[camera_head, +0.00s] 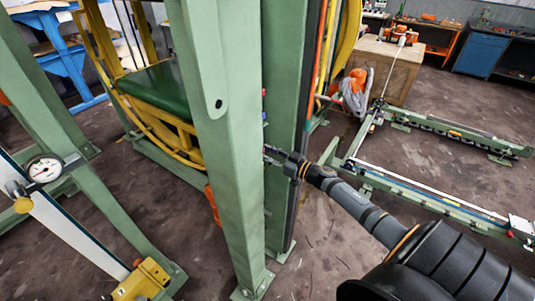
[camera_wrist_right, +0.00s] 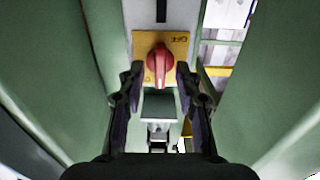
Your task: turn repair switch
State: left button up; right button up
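The red rotary switch knob (camera_wrist_right: 160,66) sits on a yellow plate (camera_wrist_right: 178,40) in the right wrist view. It stands roughly upright, with its top leaning slightly to the left. My right gripper (camera_wrist_right: 158,74) is open, one finger on each side of the knob, with visible gaps between fingers and knob. In the head view my right gripper (camera_head: 272,152) reaches in from the right and its tip is close to the green post. The switch is hidden in the head view. My left gripper is not in view.
Green posts (camera_head: 228,130) stand close to my right gripper, and green walls flank it in the wrist view. A grey box (camera_wrist_right: 159,104) lies below the switch plate. A pressure gauge (camera_head: 45,169) is at the left. Open floor lies to the right, with green rails (camera_head: 440,204) on it.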

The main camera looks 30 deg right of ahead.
grip_shut()
jog(key=shift+n, duration=0.3)
jog(key=n+b, duration=0.2)
jog(key=n, duration=0.3)
jog(key=n+b, duration=0.1)
jog(key=n, duration=0.5)
jog(key=n+b, duration=0.2)
jog(key=n, duration=0.4)
jog(key=shift+s+a+f+b, duration=0.15)
jog(key=shift+a+f+b, duration=0.05)
jog(key=shift+f+b, duration=0.15)
jog(key=shift+n, duration=0.4)
